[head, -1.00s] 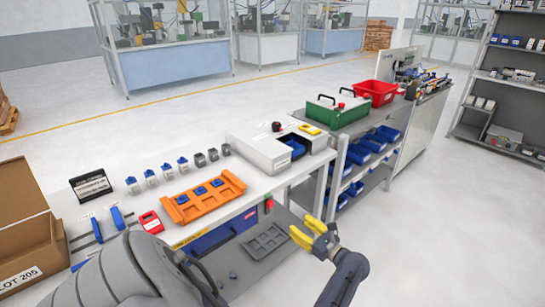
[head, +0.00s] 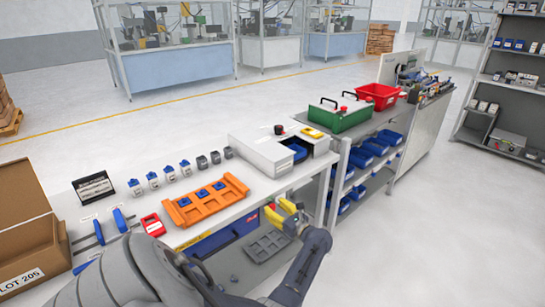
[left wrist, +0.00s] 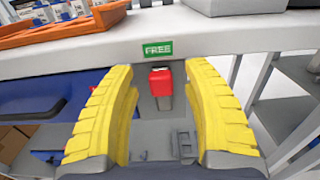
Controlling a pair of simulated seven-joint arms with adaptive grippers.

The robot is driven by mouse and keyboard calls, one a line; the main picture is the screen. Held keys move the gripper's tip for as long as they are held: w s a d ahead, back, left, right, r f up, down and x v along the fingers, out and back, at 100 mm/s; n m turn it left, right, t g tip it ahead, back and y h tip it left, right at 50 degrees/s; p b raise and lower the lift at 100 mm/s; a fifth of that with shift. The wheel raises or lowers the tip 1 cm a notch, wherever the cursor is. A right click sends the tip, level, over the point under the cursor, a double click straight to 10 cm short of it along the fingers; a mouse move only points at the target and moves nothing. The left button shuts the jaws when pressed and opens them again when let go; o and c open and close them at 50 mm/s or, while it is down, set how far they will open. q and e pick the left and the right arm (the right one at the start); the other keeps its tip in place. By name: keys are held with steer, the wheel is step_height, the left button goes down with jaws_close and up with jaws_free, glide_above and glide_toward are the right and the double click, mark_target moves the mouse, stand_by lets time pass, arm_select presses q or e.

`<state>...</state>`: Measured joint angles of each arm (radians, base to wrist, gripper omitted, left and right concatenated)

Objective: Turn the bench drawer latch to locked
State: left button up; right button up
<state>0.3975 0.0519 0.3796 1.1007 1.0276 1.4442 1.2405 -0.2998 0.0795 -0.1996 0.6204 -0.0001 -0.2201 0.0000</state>
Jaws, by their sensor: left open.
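The latch (left wrist: 161,82) shows in the left wrist view as a red-tipped handle on a grey stem, hanging straight down under the bench edge. A green label reading FREE (left wrist: 158,49) is just above it. My left gripper (head: 280,209) is open at the bench front; in the left wrist view its yellow fingers (left wrist: 160,100) stand either side of the latch, with gaps visible on both sides. The blue drawer (head: 228,241) is under the bench, left of the gripper. In the head view the gripper largely hides the latch. My right gripper is not in view.
The white bench top (head: 262,187) overhangs the latch. An orange tray (head: 207,205) with blue parts lies on it, near a white machine housing (head: 262,150). A bench leg (left wrist: 250,80) stands right of the gripper. A grey tray (head: 268,246) lies on the shelf below.

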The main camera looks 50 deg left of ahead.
arm_select(q)
steer(key=shift+a, duration=0.85)
steer(key=shift+c, duration=0.6)
jaws_close()
